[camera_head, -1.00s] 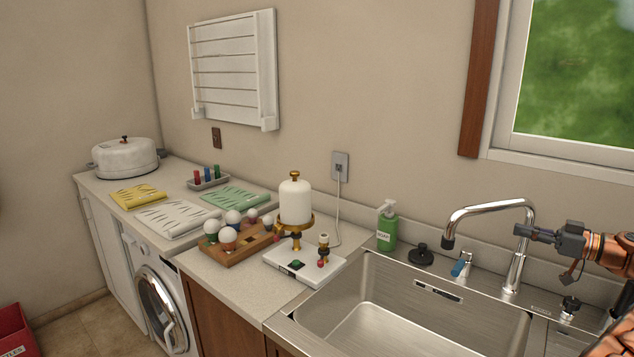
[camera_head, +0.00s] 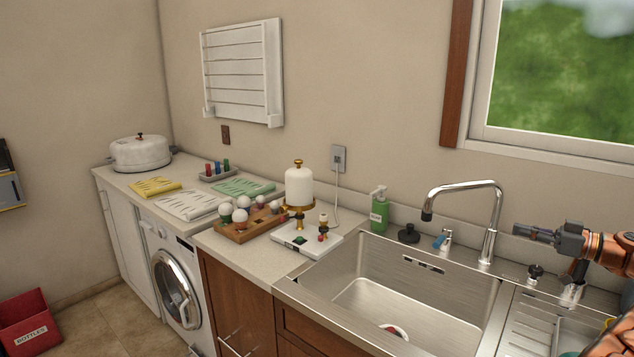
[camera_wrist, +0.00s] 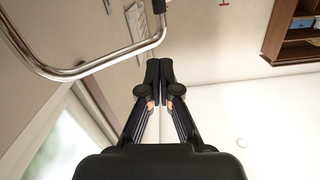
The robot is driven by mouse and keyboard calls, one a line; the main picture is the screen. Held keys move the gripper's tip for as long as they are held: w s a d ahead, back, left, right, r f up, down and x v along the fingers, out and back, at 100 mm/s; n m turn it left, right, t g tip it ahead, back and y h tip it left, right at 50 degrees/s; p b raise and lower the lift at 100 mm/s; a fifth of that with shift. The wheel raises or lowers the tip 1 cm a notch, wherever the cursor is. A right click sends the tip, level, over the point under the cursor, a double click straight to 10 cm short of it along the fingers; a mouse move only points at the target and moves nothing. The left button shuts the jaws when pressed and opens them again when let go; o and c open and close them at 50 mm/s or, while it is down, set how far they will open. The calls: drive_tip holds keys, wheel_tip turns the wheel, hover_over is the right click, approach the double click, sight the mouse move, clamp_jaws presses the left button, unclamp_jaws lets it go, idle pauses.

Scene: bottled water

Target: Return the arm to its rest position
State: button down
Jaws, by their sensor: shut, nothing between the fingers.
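My gripper (camera_head: 519,231) is at the right of the head view, level above the right end of the sink, beside the chrome faucet (camera_head: 491,225). Its fingers are together with nothing between them. In the wrist view my gripper (camera_wrist: 160,68) shows its two black fingertips touching. The faucet's curved pipe (camera_wrist: 85,70) shows at the upper left of that view, apart from the fingers. My arm comes in from the right edge of the head view.
The steel sink (camera_head: 340,275) lies below, with a drainboard at its right. A green soap bottle (camera_head: 379,212), a white device (camera_head: 307,238) and a wooden tray (camera_head: 240,237) stand along the counter. A red bin (camera_head: 25,325) is on the floor at left.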

drive_tip(key=a+r+m+g, duration=0.2)
drive_tip(key=a+g, duration=0.1)
drive_tip(key=a, duration=0.9)
drive_tip(key=a+r+m+g, duration=0.1)
drive_tip(key=a+r+g, duration=0.15)
drive_tip(key=a, duration=0.85)
drive_tip(key=s+a+f+m+g+h, duration=0.1)
drive_tip(key=s+a+f+g, duration=0.1)
drive_tip(key=s+a, duration=0.45)
drive_tip(key=s+a+f+g+h, duration=0.1)
drive_tip(key=s+a+f+g, duration=0.15)
drive_tip(key=s+a, duration=0.45)
drive_tip(key=s+a+f+m+g+h, duration=0.1)
drive_tip(key=s+a+f+h, duration=0.15)
drive_tip(key=s, duration=0.55)
drive_tip(key=s+a+f+m+g+h, duration=0.1)
drive_tip(key=s+a+f+h, duration=0.2)
drive_tip(key=s, duration=0.5)
drive_tip(key=s+d+f+m+h, duration=0.1)
drive_tip(key=s+d+f+h, duration=0.1)
drive_tip(key=s, duration=0.3)
drive_tip(key=s+d+f+m+h, duration=0.1)
drive_tip(key=s+d+f+h, duration=0.1)
drive_tip(key=s+d+f, duration=0.2)
drive_tip(key=s+d+f+m+h+b, duration=0.1)
drive_tip(key=s+d+f+h, duration=0.1)
drive_tip(key=s, duration=0.6)
drive_tip(key=shift+s+d+f+g, duration=0.25)
drive_tip(key=shift+d+f+g, duration=0.15)
drive_tip(key=shift+d+f, duration=0.65)
